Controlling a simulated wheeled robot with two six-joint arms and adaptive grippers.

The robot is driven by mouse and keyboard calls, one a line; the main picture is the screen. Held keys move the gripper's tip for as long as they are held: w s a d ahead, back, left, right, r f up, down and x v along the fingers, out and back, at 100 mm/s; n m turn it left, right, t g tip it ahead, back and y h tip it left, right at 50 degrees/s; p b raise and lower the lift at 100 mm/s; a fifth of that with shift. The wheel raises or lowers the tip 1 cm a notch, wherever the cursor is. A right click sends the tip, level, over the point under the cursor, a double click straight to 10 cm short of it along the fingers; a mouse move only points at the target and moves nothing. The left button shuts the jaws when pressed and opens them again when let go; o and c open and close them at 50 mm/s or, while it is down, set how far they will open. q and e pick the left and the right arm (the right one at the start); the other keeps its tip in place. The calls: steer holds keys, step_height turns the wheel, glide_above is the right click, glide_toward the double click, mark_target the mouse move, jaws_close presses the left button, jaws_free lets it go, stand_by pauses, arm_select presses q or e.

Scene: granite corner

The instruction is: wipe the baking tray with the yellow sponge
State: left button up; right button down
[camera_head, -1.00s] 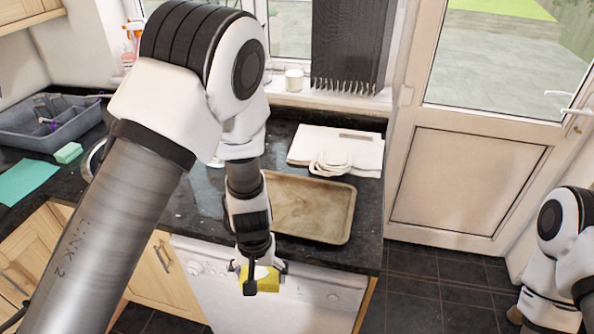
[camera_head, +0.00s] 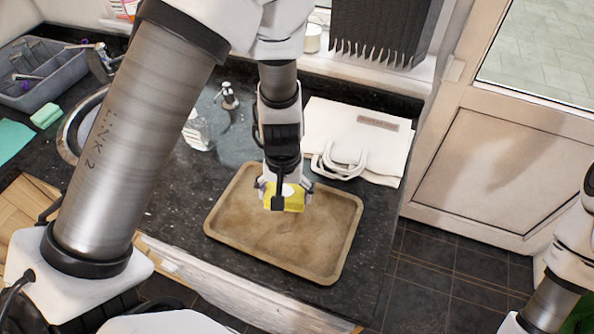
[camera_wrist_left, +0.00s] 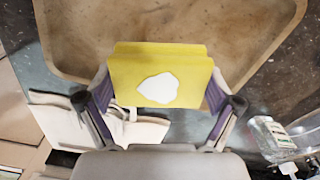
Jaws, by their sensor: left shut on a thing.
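The brown baking tray (camera_head: 240,247) lies on the dark granite counter. Its inside looks stained, and its rim also shows in the left wrist view (camera_wrist_left: 47,45). My left gripper (camera_head: 285,197) is shut on the yellow sponge (camera_head: 292,203), above the far part of the tray. In the left wrist view the sponge (camera_wrist_left: 130,70) sits between both fingers and has a white patch on its face. I cannot tell whether the sponge touches the tray. My right arm shows at the right edge of the head view, but its gripper is out of view.
A white folded bag (camera_head: 375,150) lies just beyond the tray. A clear bottle (camera_head: 197,130) and a tap (camera_head: 227,95) stand to the left, near the round sink (camera_head: 68,140). A grey bin (camera_head: 40,80), green sponge (camera_head: 46,115) and teal cloth (camera_head: 12,138) are at far left.

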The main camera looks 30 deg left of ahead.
mark_target(282, 223)
arm_select(q)
steer(key=shift+s+f+b, duration=0.25)
steer(key=shift+s+b, duration=0.05)
steer(key=shift+s, duration=0.05)
steer(key=s+b, duration=0.1)
steer(key=s+f, duration=0.1)
steer(key=shift+s+a+f+b, duration=0.1)
steer(key=shift+s+b, duration=0.2)
steer(key=shift+b, duration=0.1)
steer(key=f+b, duration=0.1)
steer(key=w+f+b, duration=0.1)
steer(key=f, duration=0.1)
steer(key=shift+w+f, duration=0.1)
steer(key=shift+f, duration=0.1)
steer(key=shift+w+f+b, duration=0.2)
steer(key=shift+b, duration=0.15)
steer(key=shift+s+r, duration=0.3)
steer(key=shift+s, duration=0.2)
steer(key=shift+w+f, duration=0.15)
steer(key=shift+w, duration=0.15)
arm_select(e)
steer(key=f, duration=0.1)
steer(key=s+f, duration=0.1)
steer(key=f, duration=0.1)
steer(key=s+f, duration=0.1)
steer(key=f, duration=0.1)
arm_select(q)
steer(key=shift+s+f, duration=0.15)
steer(key=shift+f, duration=0.05)
